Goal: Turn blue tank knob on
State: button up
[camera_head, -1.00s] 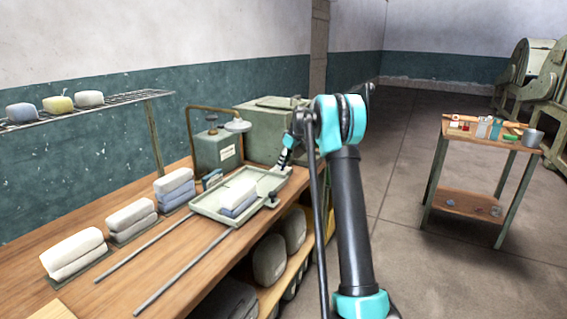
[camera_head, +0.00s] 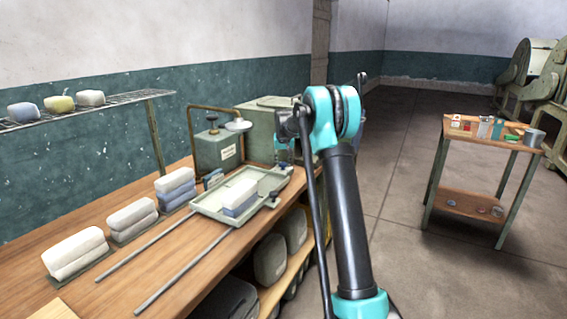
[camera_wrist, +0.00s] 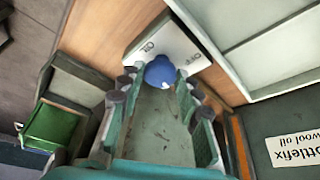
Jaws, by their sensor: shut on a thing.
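The blue knob (camera_wrist: 160,69) sits at the top centre of the wrist view, in front of a white plate (camera_wrist: 180,42) marked OFF on the right and with another, partly readable mark on the left. My gripper (camera_wrist: 161,84) has a finger on each side of the knob and is shut on it. A small white patch shows on the knob's lower edge. In the head view my gripper is mostly hidden behind my arm, near the green-grey box (camera_head: 258,125) at the far end of the bench.
A dark container with a "wool oil" label (camera_wrist: 297,148) is close at the right in the wrist view. A side table (camera_head: 480,135) stands apart on open floor.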

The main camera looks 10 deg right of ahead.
jog(key=m, duration=0.2)
jog(key=m+h, duration=0.1)
jog(key=m, duration=0.1)
jog(key=m+g+h, duration=0.1)
jog(key=m, duration=0.1)
jog(key=shift+a, duration=0.25)
jog(key=shift+m, duration=0.4)
jog(key=o, duration=1.1)
jog(key=shift+h, duration=0.3)
jog(key=shift+o, duration=0.2)
jog(key=shift+r, duration=0.1)
jog(key=v, duration=1.1)
jog(key=shift+r, duration=0.4)
jog(key=shift+s, duration=0.15)
